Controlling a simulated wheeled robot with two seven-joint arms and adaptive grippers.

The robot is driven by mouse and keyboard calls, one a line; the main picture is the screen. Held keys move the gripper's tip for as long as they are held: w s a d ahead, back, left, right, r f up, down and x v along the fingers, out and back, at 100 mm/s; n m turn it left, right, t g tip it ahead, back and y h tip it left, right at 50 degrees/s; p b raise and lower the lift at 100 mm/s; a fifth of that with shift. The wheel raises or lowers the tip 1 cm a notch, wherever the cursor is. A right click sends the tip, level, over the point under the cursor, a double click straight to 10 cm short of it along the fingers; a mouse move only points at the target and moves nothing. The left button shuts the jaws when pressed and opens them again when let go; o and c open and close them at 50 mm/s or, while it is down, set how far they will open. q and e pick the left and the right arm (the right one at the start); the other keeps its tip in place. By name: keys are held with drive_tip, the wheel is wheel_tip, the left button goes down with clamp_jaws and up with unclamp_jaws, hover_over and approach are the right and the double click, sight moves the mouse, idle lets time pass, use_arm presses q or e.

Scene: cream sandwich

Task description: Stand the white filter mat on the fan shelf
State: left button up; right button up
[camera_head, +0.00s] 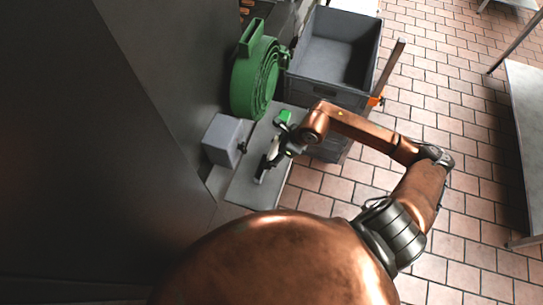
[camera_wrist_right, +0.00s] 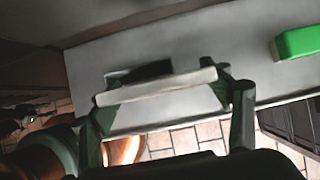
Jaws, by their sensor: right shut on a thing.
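The white filter mat (camera_wrist_right: 155,86) shows edge-on as a pale bar in the right wrist view, with a dark patch behind it. My right gripper (camera_wrist_right: 168,112) is shut on it, one finger at each end. The mat is over or against a pale grey shelf (camera_wrist_right: 220,45); I cannot tell whether they touch. In the head view my right gripper (camera_head: 270,162) is over the same narrow shelf (camera_head: 243,190), and the mat is mostly hidden there. My left gripper is not in view.
A small green block (camera_head: 285,116) lies on the shelf's far end. A large green coiled housing (camera_head: 255,72) and a grey box (camera_head: 222,140) stand on the left. A grey crate (camera_head: 335,90) and an upright post (camera_head: 391,68) are behind. Tiled floor lies open to the right.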

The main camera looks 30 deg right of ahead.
sight(274, 156)
drive_tip(key=shift+w+f, duration=0.1)
drive_tip(key=shift+f, duration=1.6)
drive_tip(key=shift+f, duration=0.2)
drive_tip(key=o, duration=1.1)
drive_tip(key=shift+r, duration=0.1)
drive_tip(key=shift+o, duration=0.2)
drive_tip(key=p+v, duration=0.1)
drive_tip(key=v, duration=1.1)
drive_tip(key=shift+r, duration=0.2)
